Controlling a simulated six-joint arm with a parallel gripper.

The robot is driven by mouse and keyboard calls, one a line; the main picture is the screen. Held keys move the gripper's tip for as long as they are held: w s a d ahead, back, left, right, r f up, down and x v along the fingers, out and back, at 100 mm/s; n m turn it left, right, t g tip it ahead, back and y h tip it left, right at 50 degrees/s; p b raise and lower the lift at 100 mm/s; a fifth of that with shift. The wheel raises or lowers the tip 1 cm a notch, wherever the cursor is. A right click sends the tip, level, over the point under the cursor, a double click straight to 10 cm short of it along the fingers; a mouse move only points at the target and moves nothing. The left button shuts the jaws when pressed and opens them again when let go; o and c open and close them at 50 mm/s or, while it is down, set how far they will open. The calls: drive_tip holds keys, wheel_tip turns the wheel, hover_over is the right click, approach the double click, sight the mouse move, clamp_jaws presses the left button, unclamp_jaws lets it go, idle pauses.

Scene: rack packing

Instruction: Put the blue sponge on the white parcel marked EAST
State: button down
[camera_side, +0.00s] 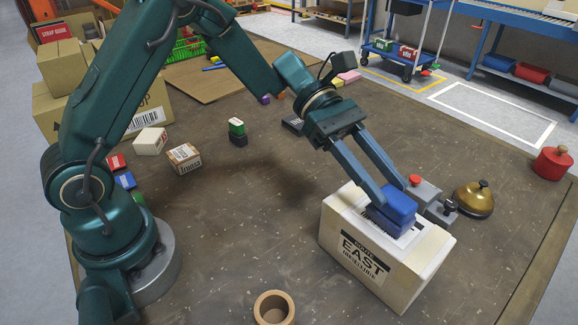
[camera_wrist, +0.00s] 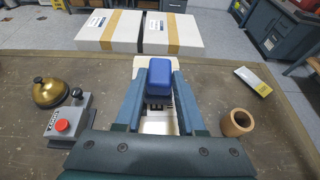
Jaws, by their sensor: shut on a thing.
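The blue sponge (camera_side: 396,207) is between the fingers of my gripper (camera_side: 392,200) in the side view. My gripper is shut on it. The sponge is over the top of the white parcel marked EAST (camera_side: 372,250), and its underside looks at or very near the parcel's top; I cannot tell whether they touch. In the wrist view the blue sponge (camera_wrist: 160,72) sits between the two finger ends, with the white parcel (camera_wrist: 158,122) below, mostly hidden by the sponge and fingers.
A box with a red button (camera_side: 420,189) and a brass bell (camera_side: 474,199) stand close behind and right of the parcel. A red pot (camera_side: 552,164) is at the right edge. A round wooden cup (camera_side: 273,308) stands front left of the parcel.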

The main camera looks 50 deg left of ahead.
drive_tip(key=c, duration=0.5)
unclamp_jaws()
drive_tip(key=shift+f, duration=0.1)
drive_tip(key=v, duration=1.2)
drive_tip(key=s+a+f+m+t+y, duration=0.1)
drive_tip(key=s+a+m+t+y, duration=0.1)
drive_tip(key=s+m+y, duration=0.4)
drive_tip(key=s+a+f+m+t+y, duration=0.1)
drive_tip(key=s+a+m+t+y, duration=0.1)
drive_tip(key=s+m+t+y, duration=0.2)
drive_tip(key=shift+s+a+m+y, duration=0.3)
drive_tip(key=shift+s+m+y, duration=1.4)
drive_tip(key=shift+s+m, duration=1.6)
drive_tip(key=shift+w+f+m, duration=0.15)
drive_tip(key=shift+w+m, duration=0.35)
drive_tip(key=shift+w, duration=0.05)
